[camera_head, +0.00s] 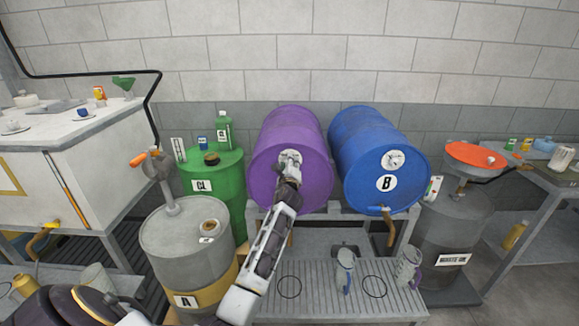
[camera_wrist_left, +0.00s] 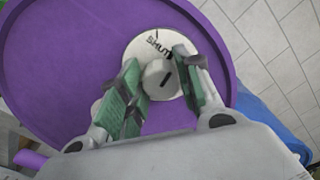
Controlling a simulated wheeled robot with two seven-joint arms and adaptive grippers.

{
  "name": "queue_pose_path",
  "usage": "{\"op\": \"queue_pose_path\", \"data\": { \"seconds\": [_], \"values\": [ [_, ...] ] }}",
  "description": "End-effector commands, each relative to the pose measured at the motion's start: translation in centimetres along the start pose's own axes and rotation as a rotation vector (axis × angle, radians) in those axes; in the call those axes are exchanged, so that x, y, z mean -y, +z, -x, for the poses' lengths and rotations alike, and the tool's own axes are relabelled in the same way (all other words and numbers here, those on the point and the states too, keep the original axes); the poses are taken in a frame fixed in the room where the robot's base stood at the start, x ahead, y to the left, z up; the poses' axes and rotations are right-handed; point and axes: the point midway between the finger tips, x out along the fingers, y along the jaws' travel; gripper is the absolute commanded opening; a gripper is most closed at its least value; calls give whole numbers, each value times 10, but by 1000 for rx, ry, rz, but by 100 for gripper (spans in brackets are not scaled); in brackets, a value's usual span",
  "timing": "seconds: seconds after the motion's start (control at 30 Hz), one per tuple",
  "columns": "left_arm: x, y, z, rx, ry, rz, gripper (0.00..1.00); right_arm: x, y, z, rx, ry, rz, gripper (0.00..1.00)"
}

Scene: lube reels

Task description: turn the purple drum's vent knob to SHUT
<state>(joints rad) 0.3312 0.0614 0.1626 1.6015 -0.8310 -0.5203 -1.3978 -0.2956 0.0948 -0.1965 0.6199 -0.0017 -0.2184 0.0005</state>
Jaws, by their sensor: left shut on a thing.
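The purple drum (camera_head: 266,178) lies on its side on a rack, its round end facing me. Its vent knob (camera_wrist_left: 160,80) is a grey-white round knob with a short dark line, on a white round plate (camera_wrist_left: 138,47). The word SHUT is printed on the plate above the knob in the left wrist view. My left gripper (camera_head: 289,172) reaches the drum's face; in the left wrist view its green-padded fingers (camera_wrist_left: 156,68) are on both sides of the knob, shut on it. The gripper hides much of the knob in the head view. My right gripper is not in view.
A blue drum (camera_head: 365,150) marked B lies close to the right. A green drum (camera_head: 226,180) and a grey drum (camera_head: 170,240) marked A stand to the left. A waste-oil drum (camera_head: 455,230) stands at right.

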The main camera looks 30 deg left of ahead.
Motion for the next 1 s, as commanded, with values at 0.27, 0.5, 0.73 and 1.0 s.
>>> {"op": "queue_pose_path", "data": {
  "seconds": [0.27, 0.5, 0.73, 1.0],
  "values": [
    [-3, -2, 0, -1, 3, 235, 10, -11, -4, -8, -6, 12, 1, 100],
    [-4, -2, 0, 0, 3, 431, 10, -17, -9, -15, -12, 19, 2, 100],
    [-4, -2, 0, 0, 3, 555, 10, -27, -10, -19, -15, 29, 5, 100],
    [-4, -2, 0, 0, 4, 607, 10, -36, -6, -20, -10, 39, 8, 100]
  ]
}}
